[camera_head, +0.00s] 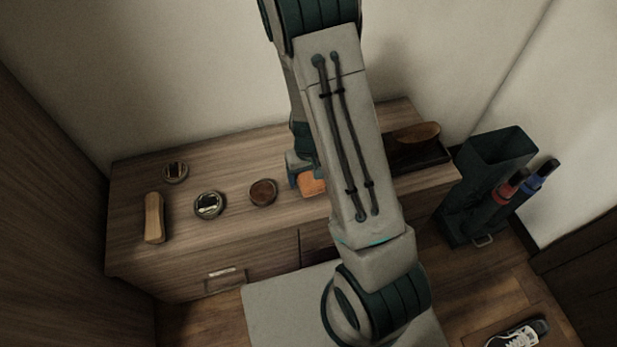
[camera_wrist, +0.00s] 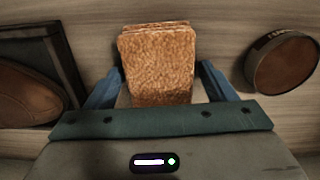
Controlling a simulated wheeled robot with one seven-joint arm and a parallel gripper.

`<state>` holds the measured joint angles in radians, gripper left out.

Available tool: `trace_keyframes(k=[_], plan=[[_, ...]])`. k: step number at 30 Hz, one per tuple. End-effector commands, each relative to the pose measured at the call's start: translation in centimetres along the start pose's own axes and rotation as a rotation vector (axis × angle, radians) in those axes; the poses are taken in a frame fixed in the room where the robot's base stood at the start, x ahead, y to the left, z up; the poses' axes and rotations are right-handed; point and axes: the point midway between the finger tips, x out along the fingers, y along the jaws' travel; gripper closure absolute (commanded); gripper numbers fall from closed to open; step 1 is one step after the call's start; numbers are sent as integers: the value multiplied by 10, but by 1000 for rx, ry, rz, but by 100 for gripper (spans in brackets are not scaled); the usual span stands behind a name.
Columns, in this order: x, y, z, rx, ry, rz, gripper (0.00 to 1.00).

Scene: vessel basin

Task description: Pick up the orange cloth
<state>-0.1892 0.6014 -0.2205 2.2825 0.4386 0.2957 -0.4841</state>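The orange cloth (camera_wrist: 158,65) is a folded, textured stack, seen in the wrist view between the blue fingers of my gripper (camera_wrist: 160,68). A narrow gap shows between the cloth and the fingers lower down; contact at the tips is hard to make out. My gripper is spread, with one finger on each side of the cloth. In the head view the cloth (camera_head: 312,184) is on the wooden cabinet top beside a blue finger, partly hidden by my arm.
A brown round tin (camera_head: 263,193) lies left of the cloth, with another tin (camera_head: 209,205), a small tin (camera_head: 175,172) and a wooden brush (camera_head: 154,218) farther left. A dark tray (camera_head: 432,158) holding a brown object is right. A dark stand (camera_head: 490,190) is beside the cabinet.

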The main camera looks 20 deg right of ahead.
Motion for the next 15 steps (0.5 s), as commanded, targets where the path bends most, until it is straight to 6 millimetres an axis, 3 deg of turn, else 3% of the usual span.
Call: trace_keyframes(k=[1, 4, 15], plan=[[0, 0, 0, 0, 0, 0, 38], [0, 0, 0, 0, 0, 0, 63], [-4, 0, 0, 0, 1, 0, 63]])
